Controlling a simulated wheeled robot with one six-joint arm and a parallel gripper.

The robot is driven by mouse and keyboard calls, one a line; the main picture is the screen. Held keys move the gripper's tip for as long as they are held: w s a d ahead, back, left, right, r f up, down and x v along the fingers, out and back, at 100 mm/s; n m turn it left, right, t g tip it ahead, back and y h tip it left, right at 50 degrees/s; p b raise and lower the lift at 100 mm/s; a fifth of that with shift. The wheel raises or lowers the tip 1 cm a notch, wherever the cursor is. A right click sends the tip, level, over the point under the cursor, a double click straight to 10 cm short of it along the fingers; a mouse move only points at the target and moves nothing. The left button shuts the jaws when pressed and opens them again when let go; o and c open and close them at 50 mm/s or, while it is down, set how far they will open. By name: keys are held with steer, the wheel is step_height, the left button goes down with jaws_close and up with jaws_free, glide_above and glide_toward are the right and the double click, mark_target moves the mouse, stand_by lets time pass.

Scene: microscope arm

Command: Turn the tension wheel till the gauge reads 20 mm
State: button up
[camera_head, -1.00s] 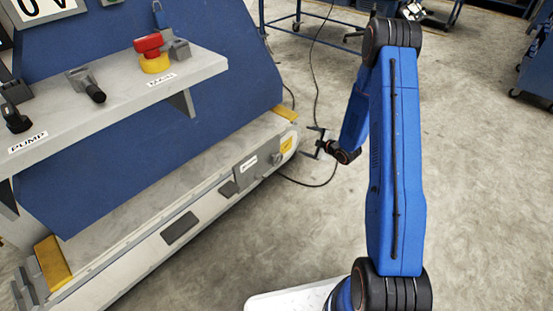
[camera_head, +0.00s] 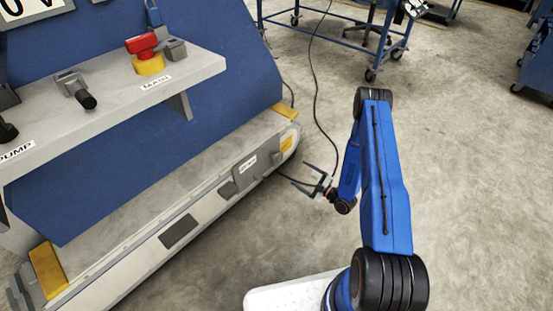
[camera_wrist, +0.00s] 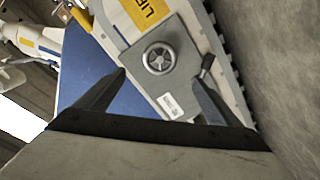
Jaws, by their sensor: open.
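The wheel (camera_wrist: 159,59), small, round and spoked, sits on a grey plate (camera_wrist: 185,45) at the end of the belt conveyor, in the upper middle of the wrist view. The plate carries a white label (camera_wrist: 170,106), too small to read. My gripper (camera_wrist: 160,80) is open and empty. Its fingers frame the wheel from either side in the picture, and I cannot tell how far off it is. In the head view my gripper (camera_head: 301,172) is just right of the conveyor's end, apart from it. No gauge reading can be made out.
The conveyor (camera_head: 180,231) runs below a blue slanted panel. A grey shelf (camera_head: 115,100) above it bears a red and yellow switch (camera_head: 146,54). A dark lever (camera_wrist: 207,65) is right of the wheel. A black cable crosses the floor.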

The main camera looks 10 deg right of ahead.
mark_target(279, 160)
steer(key=x, duration=1.7)
steer(key=shift+a+f, duration=0.15)
steer(key=c, duration=1)
